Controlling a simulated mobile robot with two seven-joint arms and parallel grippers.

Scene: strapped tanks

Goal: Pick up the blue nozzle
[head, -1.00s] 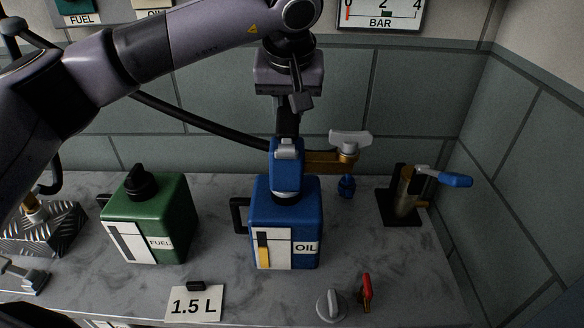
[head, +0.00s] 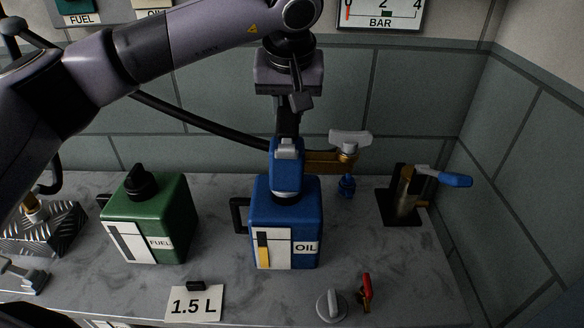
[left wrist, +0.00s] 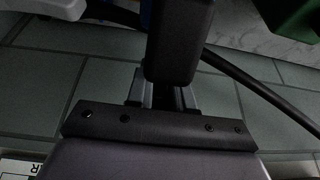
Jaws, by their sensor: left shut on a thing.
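The blue nozzle (head: 287,166) stands upright on top of the blue oil tank (head: 300,221), with its lower end at the tank's mouth. Its black upper part rises into my left gripper (head: 288,106), which points straight down and is shut on it. In the left wrist view a black block, the upper part of the nozzle (left wrist: 180,42), sits between the fingers of my left gripper (left wrist: 165,95). The contact itself is partly hidden by the gripper. My right gripper is not in view.
A green fuel tank (head: 160,222) stands to the left. A brass valve with a grey handle (head: 350,142) is just right of the nozzle. A black hose (head: 200,121) runs behind. A blue-handled lever device (head: 407,200) stands right. A 1.5 L card (head: 194,306) lies in front.

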